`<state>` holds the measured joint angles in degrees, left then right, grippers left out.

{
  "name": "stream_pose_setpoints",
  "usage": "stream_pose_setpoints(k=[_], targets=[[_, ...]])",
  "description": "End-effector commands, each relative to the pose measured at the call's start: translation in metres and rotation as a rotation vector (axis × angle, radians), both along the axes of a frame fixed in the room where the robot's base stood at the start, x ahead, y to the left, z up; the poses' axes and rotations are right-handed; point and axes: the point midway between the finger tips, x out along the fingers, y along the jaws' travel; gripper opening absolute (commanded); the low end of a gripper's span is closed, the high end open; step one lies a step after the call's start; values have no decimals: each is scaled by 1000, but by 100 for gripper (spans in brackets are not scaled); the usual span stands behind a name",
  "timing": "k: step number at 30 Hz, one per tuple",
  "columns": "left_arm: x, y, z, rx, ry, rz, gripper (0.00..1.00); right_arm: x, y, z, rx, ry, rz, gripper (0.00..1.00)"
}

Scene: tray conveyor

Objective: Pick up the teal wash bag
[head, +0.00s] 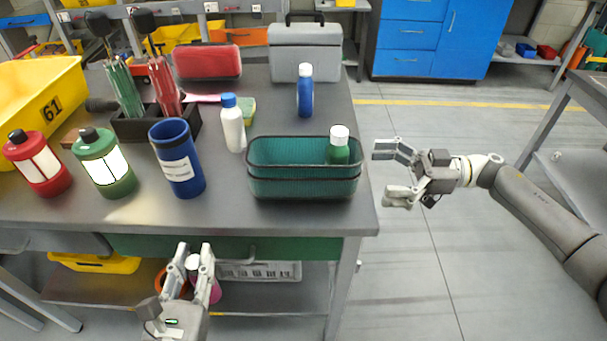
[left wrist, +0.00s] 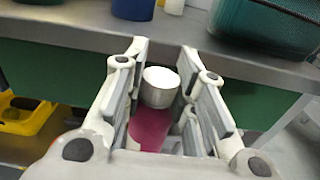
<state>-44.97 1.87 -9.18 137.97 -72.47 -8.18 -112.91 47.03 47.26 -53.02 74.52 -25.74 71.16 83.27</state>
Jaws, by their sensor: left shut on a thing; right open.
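The teal wash bag (head: 303,187) stands open-topped near the right front corner of the grey table. A green bottle with a white cap (head: 339,145) stands inside it. Part of the bag shows at the top right of the left wrist view (left wrist: 262,25). My left gripper (head: 192,250) is in front of the table edge, shut on a pink bottle with a white cap (left wrist: 152,125); the fingers hide part of the bottle. My right gripper (head: 391,174) is open and empty to the right of the bag, beyond the table's edge and apart from the bag.
A blue cup (head: 177,160), a white bottle (head: 233,128) and a blue bottle (head: 305,95) stand near the bag. Red and green lantern-like containers (head: 104,165) are at left. A grey case (head: 305,52) and a red case (head: 208,62) are behind.

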Motion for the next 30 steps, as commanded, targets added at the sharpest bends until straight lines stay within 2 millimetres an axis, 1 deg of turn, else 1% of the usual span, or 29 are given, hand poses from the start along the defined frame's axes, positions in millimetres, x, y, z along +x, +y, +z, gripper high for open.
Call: stream_pose_setpoints(k=[1, 6, 14, 17, 22, 25, 30], targets=[[0, 0, 4, 0, -1, 0, 0, -1, 12, 2, 3, 0, 5, 100], [0, 0, 7, 0, -1, 0, 0, 0, 39, 1, 3, -1, 2, 100], [0, 0, 8, 0, -1, 0, 0, 1, 55, 0, 3, -1, -1, 100], [0, 0, 10, 0, -1, 0, 0, 2, 67, -1, 3, -1, 1, 100], [0, 0, 14, 0, -1, 0, 0, 4, 93, -2, 4, -1, 0, 100], [0, 0, 14, 0, -1, 0, 0, 4, 100, -3, 2, -1, -1, 100], [0, 0, 14, 0, -1, 0, 0, 4, 101, -4, 2, -1, -3, 100]])
